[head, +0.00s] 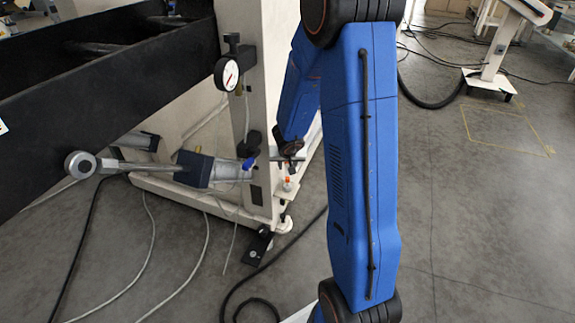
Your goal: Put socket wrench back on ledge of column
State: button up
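The cream column (273,30) stands left of my blue arm, with a round dial gauge on its left side. The far end of my arm, with my gripper (290,158), is low beside the column's right side. It is small and dark there, and its fingers do not show clearly. A short grey bar (300,158) shows at the gripper; I cannot tell whether it is the socket wrench or whether it is held. A small orange-and-white item (288,184) shows just below, by the column. I cannot make out the ledge clearly.
A thick black beam (110,85) crosses the upper left. A grey rod with a round end (80,165) and a dark block (195,169) stick out left of the column. Cables lie on the floor. Floor at the right is mostly open, before a white stand (495,60).

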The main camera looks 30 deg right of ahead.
jog(key=shift+s+a+r, duration=0.15)
jog(key=shift+s+r, duration=0.05)
jog(key=shift+r, duration=0.2)
dwell(0.5)
